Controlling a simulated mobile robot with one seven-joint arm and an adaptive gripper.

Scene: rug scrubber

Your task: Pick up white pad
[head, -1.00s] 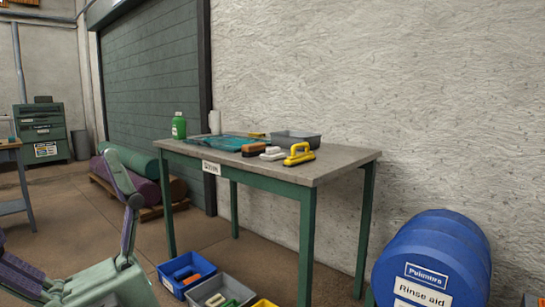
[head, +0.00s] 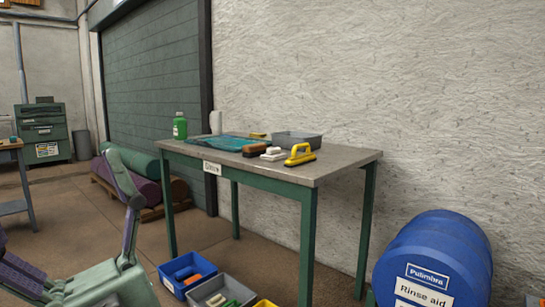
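The white pad (head: 273,154) lies on the grey top of the green-legged table (head: 330,168), near the front edge. It sits between a brown-and-black brush (head: 255,150) on its left and a yellow-handled tool (head: 300,154) on its right. The pad is small in the head view, and its exact shape is hard to make out. My gripper is not in view.
A grey tray (head: 298,140), a teal cloth (head: 222,141) and a green bottle (head: 180,126) are also on the table. Bins, including a blue one (head: 188,273), stand on the floor in front.

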